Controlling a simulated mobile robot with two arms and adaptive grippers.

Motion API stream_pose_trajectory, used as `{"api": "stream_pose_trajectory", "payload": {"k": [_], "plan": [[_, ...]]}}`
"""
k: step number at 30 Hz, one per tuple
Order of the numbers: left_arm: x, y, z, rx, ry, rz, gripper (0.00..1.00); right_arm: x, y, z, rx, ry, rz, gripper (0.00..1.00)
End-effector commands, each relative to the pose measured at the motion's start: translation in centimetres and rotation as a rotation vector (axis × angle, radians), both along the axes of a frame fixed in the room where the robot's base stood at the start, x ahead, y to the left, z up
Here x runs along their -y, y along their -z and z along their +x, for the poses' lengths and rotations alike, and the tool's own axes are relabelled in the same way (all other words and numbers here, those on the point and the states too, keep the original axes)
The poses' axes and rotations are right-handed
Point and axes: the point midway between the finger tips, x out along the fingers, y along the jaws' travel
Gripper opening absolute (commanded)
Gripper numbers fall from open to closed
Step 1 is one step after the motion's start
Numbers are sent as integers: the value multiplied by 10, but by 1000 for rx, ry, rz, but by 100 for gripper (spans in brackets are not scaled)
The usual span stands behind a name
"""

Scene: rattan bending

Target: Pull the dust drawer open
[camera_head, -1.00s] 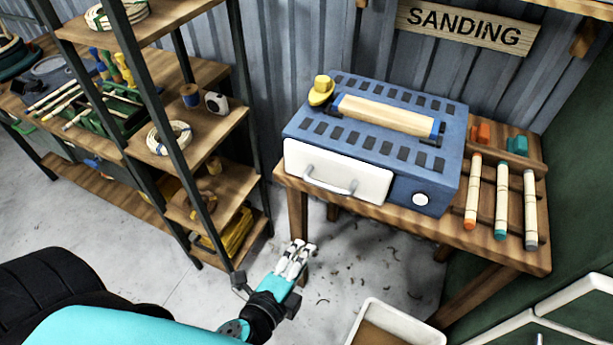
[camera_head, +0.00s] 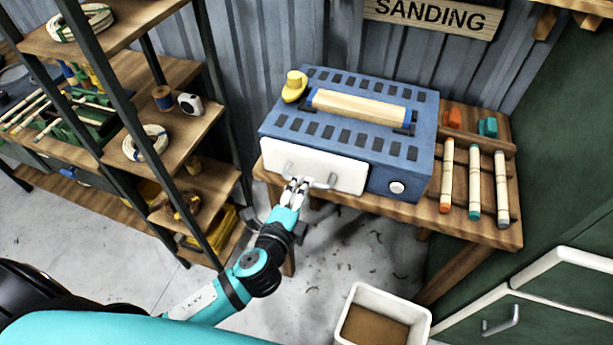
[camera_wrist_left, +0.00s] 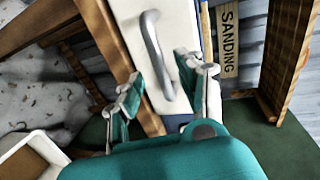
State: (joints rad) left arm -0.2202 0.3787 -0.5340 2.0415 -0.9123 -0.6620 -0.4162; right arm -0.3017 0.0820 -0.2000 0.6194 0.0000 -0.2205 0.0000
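The dust drawer (camera_head: 347,175) is the white front on the blue sanding machine (camera_head: 402,180); it looks shut against the machine body. Its grey metal handle (camera_head: 330,182) is partly hidden by my left gripper (camera_head: 294,189). In the left wrist view, the handle (camera_wrist_left: 152,45) runs down the white drawer front (camera_wrist_left: 183,35). There my left gripper (camera_wrist_left: 163,76) has its fingers spread, with the lower end of the handle between or just ahead of them. I cannot tell whether they touch it. My right gripper is not in view.
The machine stands on a wooden table (camera_head: 470,232) with several sanding sticks at its right. A shelf rack (camera_head: 190,140) is close on the left. A white bin (camera_head: 425,325) with brown contents stands on the floor in front. Green cabinets (camera_head: 530,325) are at the right.

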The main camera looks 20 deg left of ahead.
Motion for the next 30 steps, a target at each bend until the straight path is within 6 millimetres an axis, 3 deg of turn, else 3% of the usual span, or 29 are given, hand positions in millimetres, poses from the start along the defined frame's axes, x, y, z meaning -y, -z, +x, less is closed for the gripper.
{"api": "stream_pose_trajectory", "payload": {"k": [7, 19, 28, 30], "plan": [[2, 7, 34, 0, 1, -2, 38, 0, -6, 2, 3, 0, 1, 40], [2, 9, 41, -1, 1, -2, 38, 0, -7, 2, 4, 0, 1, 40], [2, 9, 41, -1, 1, -2, 0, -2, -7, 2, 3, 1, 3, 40], [2, 9, 41, -1, 1, -2, 0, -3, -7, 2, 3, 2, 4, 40]]}}
